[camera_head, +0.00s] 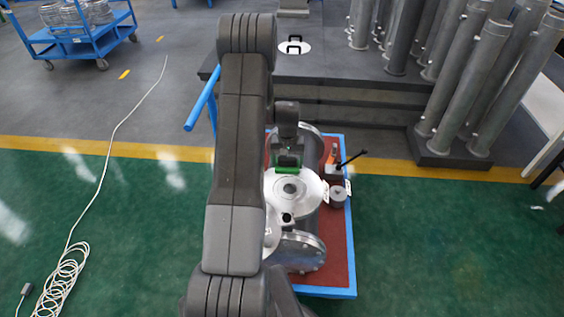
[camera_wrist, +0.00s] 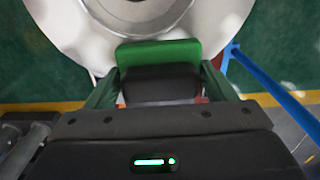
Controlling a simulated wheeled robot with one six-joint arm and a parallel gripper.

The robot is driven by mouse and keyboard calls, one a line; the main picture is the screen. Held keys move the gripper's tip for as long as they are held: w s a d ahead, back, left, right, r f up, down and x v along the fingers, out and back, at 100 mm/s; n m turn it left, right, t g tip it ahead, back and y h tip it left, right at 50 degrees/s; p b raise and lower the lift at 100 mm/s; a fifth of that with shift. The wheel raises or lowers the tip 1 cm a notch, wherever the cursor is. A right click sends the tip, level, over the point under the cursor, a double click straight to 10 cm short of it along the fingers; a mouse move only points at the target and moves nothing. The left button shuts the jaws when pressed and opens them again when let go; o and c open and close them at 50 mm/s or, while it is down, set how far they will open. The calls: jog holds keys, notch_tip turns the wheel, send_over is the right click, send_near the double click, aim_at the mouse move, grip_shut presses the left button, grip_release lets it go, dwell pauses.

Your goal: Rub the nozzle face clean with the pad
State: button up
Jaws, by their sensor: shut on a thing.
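The nozzle face is the pale round flange (camera_head: 304,188) on top of the grey shell (camera_head: 317,222), with a dark bore at its middle. In the wrist view the flange face (camera_wrist: 72,22) fills the top, with part of the bore at the upper edge. My gripper (camera_head: 288,160) is over the far part of the face. It is shut on the green pad with a dark block (camera_head: 287,170). The pad (camera_wrist: 158,50) shows in the wrist view between my fingers, overlapping the face's near edge there. I cannot tell whether it touches the face.
The shell sits on a blue-edged table with a red-brown top (camera_head: 338,262). A small grey cylinder (camera_head: 337,196) and a dark box with an orange item (camera_head: 332,158) stand right of the flange. Grey pipes (camera_head: 475,80) stand at the back right.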

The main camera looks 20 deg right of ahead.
aim_at(303, 169)
jog(key=shift+s+d+b, duration=0.2)
jog(key=shift+s+d, duration=0.2)
jog(key=shift+d, duration=0.45)
jog(key=shift+s+d+b, duration=0.25)
jog(key=shift+s+d, duration=0.2)
jog(key=shift+d, duration=0.45)
jog(key=shift+s+d+b, duration=0.2)
jog(key=shift+s+d, duration=0.2)
jog(key=shift+d, duration=0.45)
jog(key=shift+w+a+f+b, duration=0.15)
jog(key=shift+w+a, duration=0.2)
jog(key=shift+a, duration=0.45)
jog(key=shift+w+a+b, duration=0.15)
jog(key=shift+w+a, duration=0.25)
jog(key=shift+a, duration=0.4)
jog(key=shift+w+a+f+b, duration=0.15)
jog(key=shift+w+a, duration=0.2)
jog(key=shift+a, duration=0.45)
jog(key=shift+w+a+r, duration=0.1)
jog(key=shift+w+a, duration=0.25)
jog(key=shift+a, duration=0.3)
jog(key=shift+w+a+r, duration=0.1)
jog(key=shift+w+a, duration=0.2)
jog(key=shift+a, duration=0.35)
jog(key=shift+r, duration=0.1)
jog(key=shift+r+p, duration=1.4)
jog(key=shift+r, duration=1.55)
jog(key=shift+r+p, duration=0.8)
jog(key=shift+r, duration=0.75)
